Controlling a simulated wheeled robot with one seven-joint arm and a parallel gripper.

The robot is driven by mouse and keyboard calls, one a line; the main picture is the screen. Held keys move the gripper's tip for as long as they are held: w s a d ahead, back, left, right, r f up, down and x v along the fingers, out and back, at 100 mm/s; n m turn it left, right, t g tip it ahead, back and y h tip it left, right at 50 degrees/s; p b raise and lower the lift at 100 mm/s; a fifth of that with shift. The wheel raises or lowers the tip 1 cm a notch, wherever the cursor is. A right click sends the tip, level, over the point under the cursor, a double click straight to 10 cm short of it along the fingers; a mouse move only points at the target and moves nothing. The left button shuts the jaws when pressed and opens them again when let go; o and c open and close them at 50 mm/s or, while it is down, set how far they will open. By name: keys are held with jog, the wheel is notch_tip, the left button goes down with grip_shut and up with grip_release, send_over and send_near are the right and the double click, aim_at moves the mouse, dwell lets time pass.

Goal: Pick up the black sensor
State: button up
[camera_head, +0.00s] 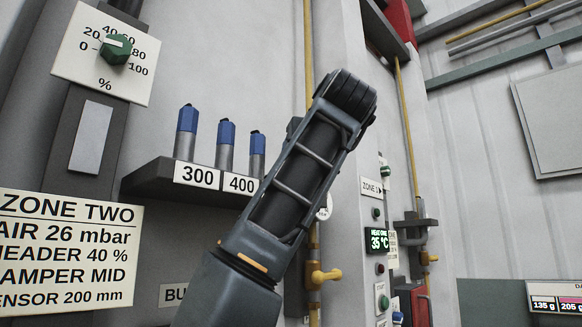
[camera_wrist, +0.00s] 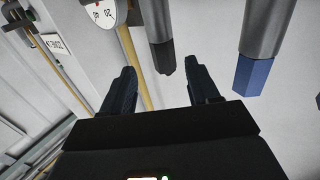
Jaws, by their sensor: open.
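The black sensor (camera_wrist: 158,25) shows in the wrist view as a grey metal cylinder with a black cap, entering from the top edge. My gripper (camera_wrist: 162,84) is open and empty. Its two dark fingers stand apart below the cap, roughly one on each side of it in the picture. The cap's tip is a little short of or level with the fingertips; I cannot tell the depth. In the head view my arm covers the place where the black sensor and gripper would show.
A blue-capped sensor (camera_wrist: 257,55) hangs close right of the black one in the wrist view. In the head view several blue-capped sensors (camera_head: 187,130) stand upright on a dark shelf (camera_head: 146,180) labelled 300 and 400. A yellow pipe (camera_head: 309,45) and gauge (camera_wrist: 103,12) are near.

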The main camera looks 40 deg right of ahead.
jog(key=shift+a+p+x, duration=0.15)
jog(key=shift+p+x, duration=0.3)
jog(key=shift+x, duration=1.15)
jog(key=shift+a+p+x, duration=0.1)
jog(key=shift+p+x, duration=0.35)
jog(key=shift+x, duration=1.15)
jog(key=shift+w+f, duration=0.1)
jog(key=shift+w, duration=0.05)
jog(key=shift+c, duration=0.4)
jog(key=c, duration=1)
jog(key=shift+o, duration=0.2)
